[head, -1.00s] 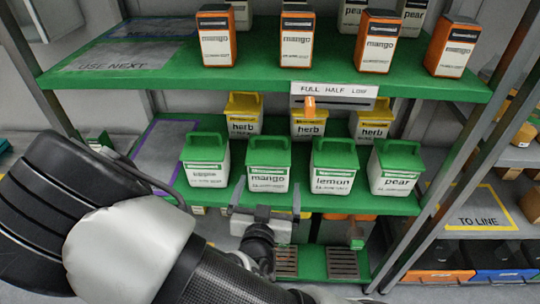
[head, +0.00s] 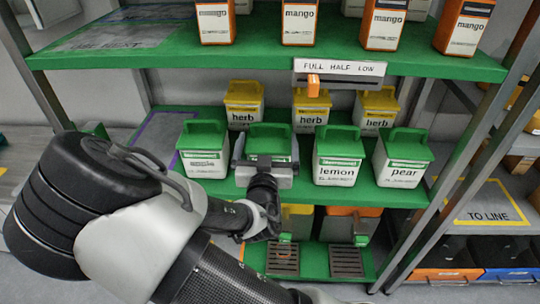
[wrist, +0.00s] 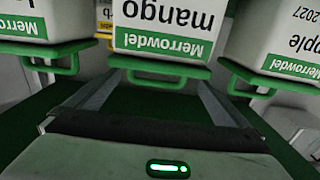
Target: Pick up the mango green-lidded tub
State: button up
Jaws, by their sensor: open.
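The mango tub (head: 268,134) is white with a green lid and handle, standing in the front row of the middle green shelf. My gripper (head: 265,162) is right in front of it and hides most of its label. In the wrist view the mango tub (wrist: 163,28) appears upside down, label facing me. My open gripper (wrist: 158,90) has a finger toward each side of the tub's green handle (wrist: 160,72). The jaws hold nothing. I cannot tell whether the fingertips touch the tub.
The lemon tub (head: 338,158) and an apple tub (head: 203,150) stand close on either side; a pear tub (head: 402,160) is farther right. Yellow-lidded herb tubs (head: 243,103) stand behind. The upper shelf (head: 255,57) with orange mango boxes (head: 299,22) overhangs.

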aim_at(270, 126)
jog(key=w, duration=0.5)
jog(key=shift+w+d+r+b, duration=0.15)
jog(key=shift+d+b, duration=0.15)
jog(key=shift+b, duration=0.1)
jog(key=c, duration=1.7)
jog(key=shift+r, duration=0.2)
jog(key=c, duration=0.3)
jog(key=shift+r, duration=0.1)
